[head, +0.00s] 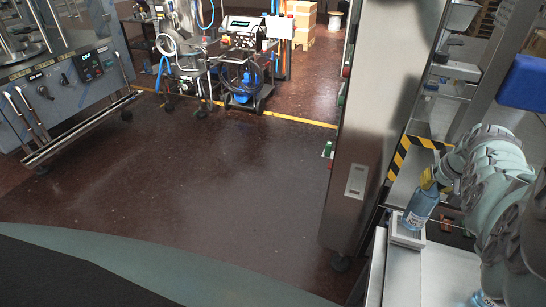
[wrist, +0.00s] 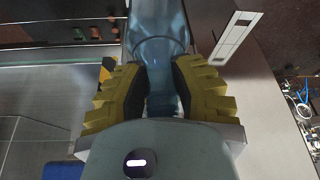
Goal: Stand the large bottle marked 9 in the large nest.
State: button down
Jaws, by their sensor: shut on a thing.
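A clear blue bottle (head: 417,209) with a pale label is upright or nearly so in the head view; I cannot read its marking. My gripper (head: 430,180), with yellow fingers, is shut on its upper part. The bottle's base is at a pale, square-edged nest (head: 405,241) on the metal surface; I cannot tell whether it rests inside or just above it. In the wrist view the blue bottle (wrist: 158,35) runs between the ridged yellow fingers of my gripper (wrist: 162,85), which press it from both sides. Its far end is cut off by the frame.
A tall steel column (head: 372,130) stands just left of the nest. A yellow-black striped edge (head: 400,155) lies behind the bottle. The metal worktop (head: 402,275) in front of the nest is bare. Machines stand across the open dark red floor (head: 210,190).

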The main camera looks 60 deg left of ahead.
jog(key=shift+w+f+b, duration=0.1)
jog(key=shift+f+b, duration=1.9)
jog(key=shift+b, duration=0.25)
jog(key=c, duration=1)
grip_release()
jog(key=shift+r, duration=0.1)
jog(key=shift+o, duration=1.3)
jog(key=shift+r, duration=0.1)
jog(key=v, duration=1.1)
jog(key=shift+r, duration=0.3)
jog(key=shift+s+d, duration=0.1)
jog(key=shift+s, duration=0.15)
